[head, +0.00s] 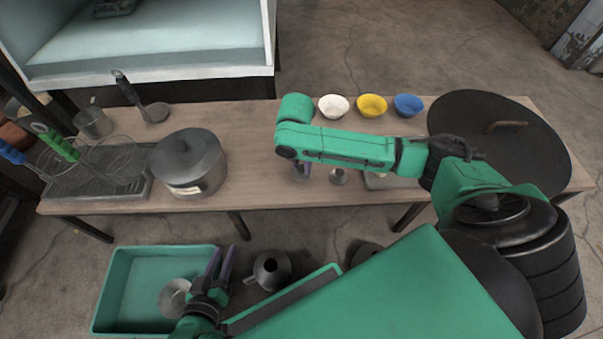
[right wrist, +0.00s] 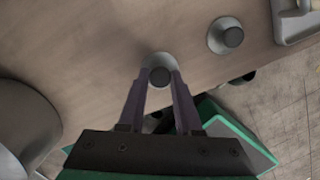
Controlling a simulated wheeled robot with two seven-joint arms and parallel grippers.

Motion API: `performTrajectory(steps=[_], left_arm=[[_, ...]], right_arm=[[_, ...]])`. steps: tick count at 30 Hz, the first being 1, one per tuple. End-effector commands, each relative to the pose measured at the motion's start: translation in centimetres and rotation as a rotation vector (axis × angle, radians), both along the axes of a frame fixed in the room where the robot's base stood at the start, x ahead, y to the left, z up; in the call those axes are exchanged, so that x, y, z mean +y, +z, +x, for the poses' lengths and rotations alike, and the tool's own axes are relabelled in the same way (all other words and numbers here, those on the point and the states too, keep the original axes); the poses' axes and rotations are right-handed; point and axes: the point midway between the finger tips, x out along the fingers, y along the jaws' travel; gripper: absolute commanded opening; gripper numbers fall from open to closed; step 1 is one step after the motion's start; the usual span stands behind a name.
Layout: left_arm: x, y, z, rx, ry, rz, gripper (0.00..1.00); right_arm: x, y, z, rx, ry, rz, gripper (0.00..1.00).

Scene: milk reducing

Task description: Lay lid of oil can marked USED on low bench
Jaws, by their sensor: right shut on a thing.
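My right gripper (right wrist: 159,82) is shut on the dark knob of a small round metal lid (right wrist: 158,60). In the head view this lid (head: 300,177) is at the low bench's (head: 258,150) front edge, partly hidden by my right arm. I cannot tell whether it touches the wood. A second similar lid (head: 338,177) lies on the bench to its right; it also shows in the right wrist view (right wrist: 227,36). An open-topped metal can (head: 271,271) stands below the bench front; no USED mark is readable. My left gripper (head: 222,262) is open and empty by a green tray.
A lidded pot (head: 190,165) stands on the bench left of centre. White (head: 333,106), yellow (head: 372,105) and blue (head: 408,105) bowls line the back edge. A large dark round lid (head: 490,130) lies at the right. The green tray (head: 130,285) holds a metal round thing.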

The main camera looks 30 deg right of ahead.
Motion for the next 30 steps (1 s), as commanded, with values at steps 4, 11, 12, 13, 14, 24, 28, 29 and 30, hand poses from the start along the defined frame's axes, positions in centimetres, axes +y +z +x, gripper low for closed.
performTrajectory(steps=[4, 11, 12, 13, 14, 24, 28, 29, 30], left_arm=[[0.0, -1.7, 0.0, -0.012, 0.009, -0.010, 0.40], [0.0, -1.4, 0.1, -0.014, 0.010, -0.011, 0.40], [0.0, -1.4, 0.1, -0.013, 0.010, -0.010, 0.40], [0.0, -1.3, 0.1, -0.013, 0.010, -0.010, 0.40], [0.0, -1.3, 0.1, -0.012, 0.009, -0.009, 0.40], [0.0, -1.4, 0.1, -0.012, 0.009, -0.009, 0.40], [0.0, -1.3, 0.1, -0.012, 0.009, -0.009, 0.40], [0.0, -1.0, 0.1, -0.010, 0.009, -0.008, 0.40], [0.0, -0.7, 0.0, -0.006, 0.006, -0.005, 0.40]], right_arm=[[0.0, -2.8, 0.0, 0.001, -0.001, 0.000, 0.00], [0.0, -2.6, 0.0, 0.001, -0.001, 0.000, 0.00], [0.0, -2.7, 0.0, 0.002, -0.001, -0.001, 0.00], [0.0, -2.7, 0.0, 0.002, -0.001, 0.000, 0.00], [0.0, -2.8, 0.0, 0.002, -0.001, 0.000, 0.00], [0.0, -2.8, 0.0, 0.001, -0.001, 0.000, 0.63], [0.0, -2.1, 0.0, -0.001, 0.000, 0.001, 0.63], [0.1, -1.7, 0.0, -0.001, 0.000, 0.001, 0.63], [0.1, -1.0, 0.0, 0.000, 0.000, 0.001, 0.63]])
